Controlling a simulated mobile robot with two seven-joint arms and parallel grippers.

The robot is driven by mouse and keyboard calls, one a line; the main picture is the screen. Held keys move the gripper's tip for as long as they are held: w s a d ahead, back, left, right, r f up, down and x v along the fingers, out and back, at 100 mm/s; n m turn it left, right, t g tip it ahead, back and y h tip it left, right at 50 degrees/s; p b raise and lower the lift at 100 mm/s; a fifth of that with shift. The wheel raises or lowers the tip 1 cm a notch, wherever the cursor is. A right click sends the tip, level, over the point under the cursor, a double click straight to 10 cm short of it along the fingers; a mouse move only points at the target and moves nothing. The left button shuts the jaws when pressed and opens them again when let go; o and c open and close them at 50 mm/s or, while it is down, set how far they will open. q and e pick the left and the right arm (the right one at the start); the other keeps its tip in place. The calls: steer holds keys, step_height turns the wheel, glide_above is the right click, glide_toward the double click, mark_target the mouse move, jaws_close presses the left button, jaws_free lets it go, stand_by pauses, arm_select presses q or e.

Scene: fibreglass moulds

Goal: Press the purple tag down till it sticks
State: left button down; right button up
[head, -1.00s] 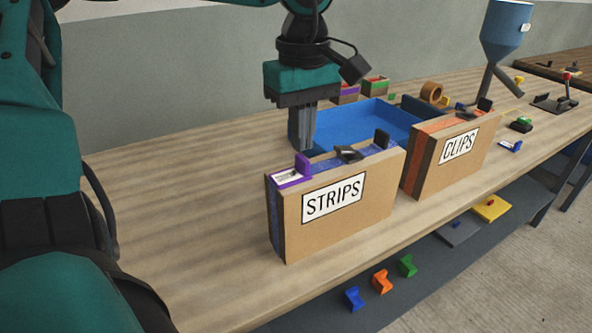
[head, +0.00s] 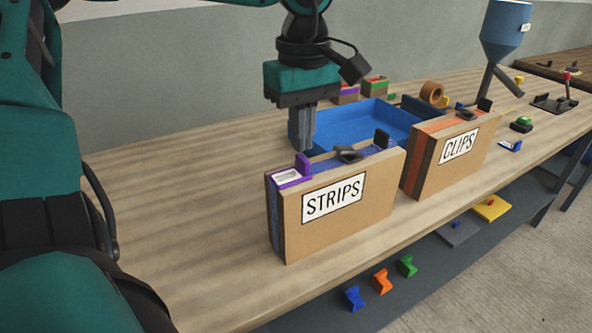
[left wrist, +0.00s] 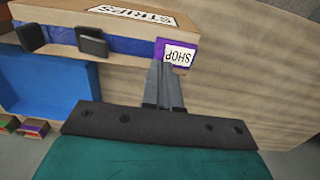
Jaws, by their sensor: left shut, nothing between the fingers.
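The purple tag (head: 287,178) lies on the top left end of the STRIPS box (head: 345,214), with a white label and a small upright purple piece. In the left wrist view the purple tag (left wrist: 180,54) reads SHOP, upside down. My left gripper (head: 303,149) points down with its fingers together and empty, just above and behind the tag's upright piece. In the left wrist view the fingertips (left wrist: 161,64) overlap the tag's near left edge; I cannot tell whether they touch it. My right gripper is not in view.
The CLIPS box (head: 450,155) stands to the right of the STRIPS box. A blue tray (head: 366,126) lies behind them. Dark clips stand on the STRIPS box top. The wooden bench (head: 170,180) is clear at left. A blue hopper (head: 505,35) stands at the back right.

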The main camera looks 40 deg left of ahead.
mark_target(302, 158)
arm_select(q)
steer(key=shift+f+b, duration=0.7)
steer(key=shift+f, duration=0.2)
stand_by(0.6)
steer(key=shift+r, duration=0.15)
steer(key=shift+r+p, duration=2.6)
steer(key=shift+r, duration=0.85)
steer(key=shift+f, duration=0.1)
